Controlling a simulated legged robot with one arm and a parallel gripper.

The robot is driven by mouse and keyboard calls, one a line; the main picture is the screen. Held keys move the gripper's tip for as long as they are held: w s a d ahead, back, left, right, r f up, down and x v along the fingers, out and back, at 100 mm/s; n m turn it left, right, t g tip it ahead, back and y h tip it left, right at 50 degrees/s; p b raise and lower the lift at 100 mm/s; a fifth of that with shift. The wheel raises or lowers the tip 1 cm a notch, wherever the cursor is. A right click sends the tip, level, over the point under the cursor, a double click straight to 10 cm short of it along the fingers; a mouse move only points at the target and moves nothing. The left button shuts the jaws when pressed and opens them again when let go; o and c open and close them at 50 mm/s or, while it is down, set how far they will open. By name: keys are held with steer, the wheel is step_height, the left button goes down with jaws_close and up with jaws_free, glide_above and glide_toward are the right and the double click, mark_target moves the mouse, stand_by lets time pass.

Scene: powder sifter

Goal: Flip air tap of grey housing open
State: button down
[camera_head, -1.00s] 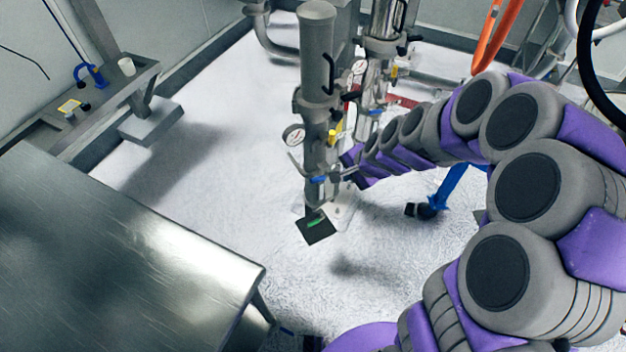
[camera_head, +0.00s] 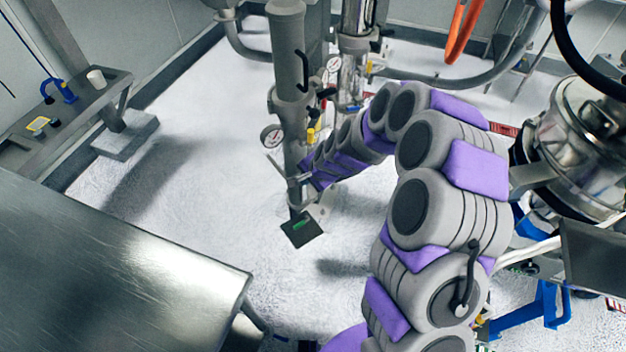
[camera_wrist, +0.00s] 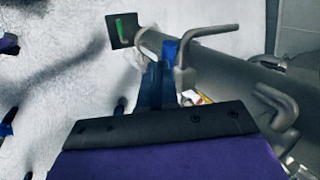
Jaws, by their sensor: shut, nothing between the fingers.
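The grey housing (camera_head: 288,60) is a tall upright grey column in the head view, with a round gauge on its left side. It runs diagonally across the right of the wrist view (camera_wrist: 235,75). A blue piece, seemingly the air tap handle (camera_wrist: 170,49), shows beside its lower end, next to a bent grey rod (camera_wrist: 187,58). My gripper (camera_wrist: 157,72) is shut and empty, its dark blue fingers pointing at the blue piece. Whether they touch it cannot be told. In the head view my purple wrist is close against the housing's lower part and hides the tap.
A yellow handle (camera_head: 311,135) sits higher on the housing. A black plate with a green mark (camera_head: 302,229) lies at its foot. A metal table (camera_head: 110,270) fills the lower left. A shiny steel vessel (camera_head: 580,150) stands right of my arm. The white floor between is clear.

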steer(key=shift+w+a+f, duration=0.15)
steer(key=shift+a+f, duration=0.05)
steer(key=shift+p, duration=0.35)
steer(key=p, duration=0.1)
steer(key=a+f+t+h+p, duration=0.1)
steer(key=p, duration=0.1)
steer(key=shift+s+f+n+h, duration=0.15)
steer(key=shift+s+n+h, duration=0.15)
steer(key=shift+s, duration=0.05)
stand_by(0.3)
steer(key=s+p+v, duration=0.1)
steer(key=p+v, duration=0.1)
steer(key=v, duration=1.2)
steer(key=shift+d, duration=0.35)
